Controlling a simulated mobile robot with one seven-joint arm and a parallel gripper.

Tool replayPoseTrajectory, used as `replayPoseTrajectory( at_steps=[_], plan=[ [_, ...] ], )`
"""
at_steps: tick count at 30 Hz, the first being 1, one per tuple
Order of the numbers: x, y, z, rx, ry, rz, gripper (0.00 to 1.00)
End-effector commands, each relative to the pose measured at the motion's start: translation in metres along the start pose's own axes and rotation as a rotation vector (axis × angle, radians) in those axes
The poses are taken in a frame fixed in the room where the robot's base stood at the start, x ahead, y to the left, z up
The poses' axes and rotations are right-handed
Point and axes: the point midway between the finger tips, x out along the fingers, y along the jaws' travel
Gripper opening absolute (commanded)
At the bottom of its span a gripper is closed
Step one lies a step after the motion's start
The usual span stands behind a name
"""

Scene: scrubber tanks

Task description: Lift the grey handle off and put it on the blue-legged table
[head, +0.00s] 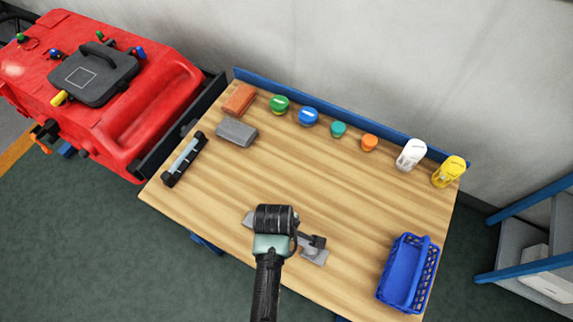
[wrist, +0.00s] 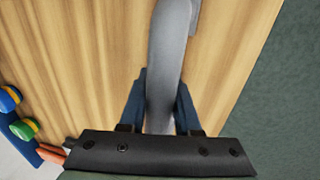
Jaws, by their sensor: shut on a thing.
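The grey handle (wrist: 168,60) is a long, smooth curved piece. It runs between the two blue fingers of my gripper (wrist: 161,100) in the wrist view, and the fingers are shut on it. In the head view grey ends of it (head: 314,256) show on either side of my gripper (head: 276,220), over the front part of the blue-legged table (head: 330,185). My wrist hides its middle. I cannot tell whether the handle touches the wooden top.
A blue basket (head: 407,272) stands at the table's right end. Along the back are several coloured lids, a white bottle (head: 411,154) and a yellow bottle (head: 449,172). A grey block (head: 236,132) and a black-ended bar (head: 184,159) lie left. A red machine (head: 150,95) stands beyond.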

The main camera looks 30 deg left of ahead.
Motion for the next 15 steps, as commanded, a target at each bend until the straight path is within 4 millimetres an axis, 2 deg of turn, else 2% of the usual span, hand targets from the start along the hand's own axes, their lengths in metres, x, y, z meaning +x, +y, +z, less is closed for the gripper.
replayPoseTrajectory(
  at_steps=[14, 15],
  plan=[
    [-0.002, 0.0011, -0.0002, 0.0, 0.001, 0.002, 0.0],
    [-0.002, 0.0011, -0.0003, 0.0, 0.001, 0.002, 0.33]
  ],
)
